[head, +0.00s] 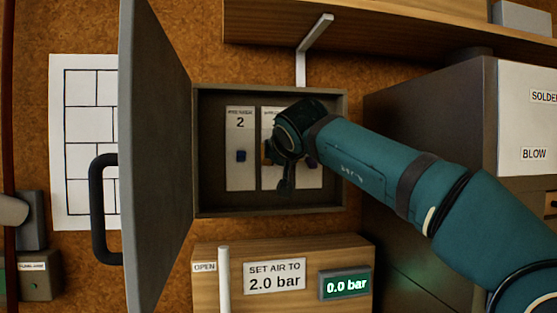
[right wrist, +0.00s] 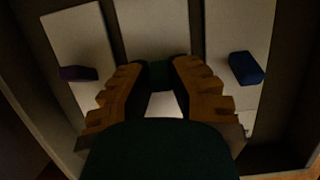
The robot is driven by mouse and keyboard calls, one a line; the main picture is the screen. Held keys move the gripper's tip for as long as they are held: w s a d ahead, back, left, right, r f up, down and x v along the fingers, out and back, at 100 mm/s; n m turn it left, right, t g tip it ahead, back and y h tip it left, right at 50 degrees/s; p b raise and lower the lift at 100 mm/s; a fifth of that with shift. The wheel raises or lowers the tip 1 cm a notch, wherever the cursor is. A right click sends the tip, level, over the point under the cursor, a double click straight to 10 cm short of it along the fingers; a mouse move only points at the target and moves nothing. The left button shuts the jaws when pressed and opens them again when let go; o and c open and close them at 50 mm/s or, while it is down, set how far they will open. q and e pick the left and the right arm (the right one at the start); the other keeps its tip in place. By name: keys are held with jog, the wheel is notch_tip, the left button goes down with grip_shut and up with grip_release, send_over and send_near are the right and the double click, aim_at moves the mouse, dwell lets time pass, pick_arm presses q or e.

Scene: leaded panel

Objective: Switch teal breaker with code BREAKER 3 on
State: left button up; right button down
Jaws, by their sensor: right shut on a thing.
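An open grey box holds several pale breaker plates. The left plate (head: 240,175) reads 2 and carries a blue switch (head: 241,156). The middle plate (head: 267,118) is mostly behind my right arm, and its code cannot be read fully. My right gripper (head: 269,154) is inside the box at the middle plate. In the right wrist view, its orange-brown fingers (right wrist: 160,72) are shut on the dark teal breaker (right wrist: 159,76). Whether its lever is up or down cannot be told. My left gripper is not in view.
A purple switch (right wrist: 78,73) and the blue switch (right wrist: 245,68) flank the fingers closely. The box door (head: 155,150) stands open at the left with a dark handle (head: 100,208). The box walls (head: 270,212) surround the gripper. A wooden air panel (head: 235,250) is below.

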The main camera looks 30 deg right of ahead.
jog(key=shift+w+r+g+y, duration=0.15)
jog(key=shift+r+g+y, duration=0.15)
jog(key=shift+g, duration=0.7)
jog(key=c, duration=0.9)
grip_release()
jog(key=shift+f, duration=0.1)
jog(key=shift+o, duration=0.2)
jog(key=v, duration=1.2)
jog(key=shift+r, duration=0.25)
jog(key=shift+w, duration=0.15)
